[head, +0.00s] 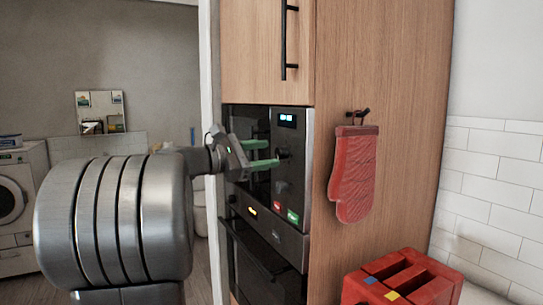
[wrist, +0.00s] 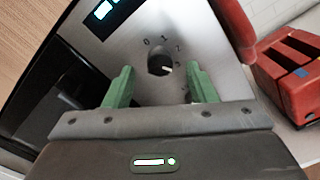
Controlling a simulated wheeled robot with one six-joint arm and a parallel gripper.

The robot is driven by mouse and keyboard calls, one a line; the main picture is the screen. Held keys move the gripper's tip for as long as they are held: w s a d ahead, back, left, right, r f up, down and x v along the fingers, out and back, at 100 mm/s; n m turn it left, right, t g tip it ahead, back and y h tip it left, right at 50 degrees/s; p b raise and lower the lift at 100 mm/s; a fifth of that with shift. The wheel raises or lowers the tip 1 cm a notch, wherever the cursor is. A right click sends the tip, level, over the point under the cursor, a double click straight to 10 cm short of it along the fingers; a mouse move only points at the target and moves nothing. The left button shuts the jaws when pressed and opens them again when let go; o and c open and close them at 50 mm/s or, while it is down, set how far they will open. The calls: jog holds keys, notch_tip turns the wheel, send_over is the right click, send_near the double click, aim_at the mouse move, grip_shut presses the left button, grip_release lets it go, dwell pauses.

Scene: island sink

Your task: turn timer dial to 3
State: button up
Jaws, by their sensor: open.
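The timer dial (wrist: 158,64) is a small dark round knob on a grey metal panel (wrist: 205,55). Numbers 0, 1 and 2 read around its top and right; a further mark at the right is hard to read. A light pointer mark on the knob faces right and slightly down. My gripper (wrist: 160,80) is open, its green fingers on either side of the dial, apart from it in the picture. In the head view, my gripper (head: 272,152) reaches the built-in appliance's front panel (head: 290,185); the dial is mostly hidden there.
A lit blue display (head: 287,120) is above the dial. Red and green buttons (head: 293,215) and a lower oven (head: 260,262) are below. A red oven mitt (head: 353,175) hangs on the cabinet side. A red toaster (head: 430,292) stands at the lower right.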

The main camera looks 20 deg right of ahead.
aim_at(278, 152)
jog(key=a+b, duration=0.1)
jog(key=a, duration=1)
jog(key=shift+s, duration=0.45)
jog(key=shift+d, duration=0.15)
jog(key=d, duration=0.4)
jog(key=d+p, duration=0.1)
jog(key=d, duration=0.4)
jog(key=w+d, duration=0.1)
jog(key=d, duration=0.3)
jog(key=shift+d+p, duration=0.35)
jog(key=shift+a, duration=0.15)
